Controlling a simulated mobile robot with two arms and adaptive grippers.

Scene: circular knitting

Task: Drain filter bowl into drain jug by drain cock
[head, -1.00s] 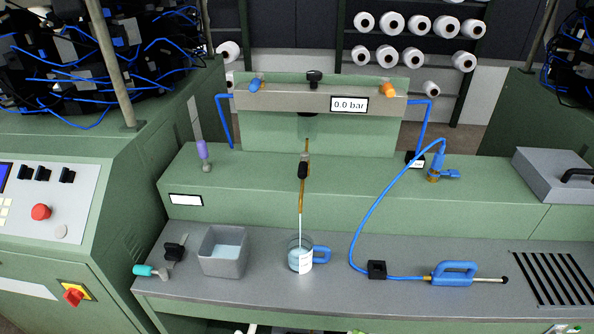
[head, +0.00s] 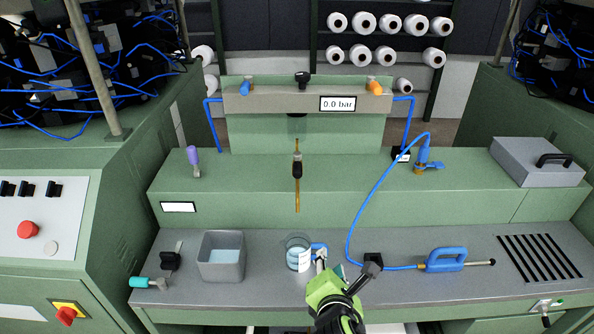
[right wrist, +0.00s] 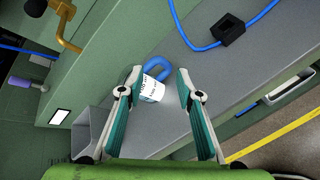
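The drain jug (head: 298,256) is a clear labelled cup with a blue handle, standing on the grey bench with pale liquid inside. It also shows in the right wrist view (right wrist: 152,89). The filter bowl (head: 297,125) hangs clear under the beam. Below it, the drain cock (head: 297,169) has a black part and a brass spout pointing down, with no stream visible below it. My right gripper (head: 331,262) is at the jug's handle side. In the right wrist view its fingers (right wrist: 159,72) stand apart, with the handle showing between them. My left gripper is out of view.
A grey open tub (head: 221,273) with liquid stands left of the jug. A blue hand tool (head: 445,260) with a hose and a black block (head: 373,261) lie to the right.

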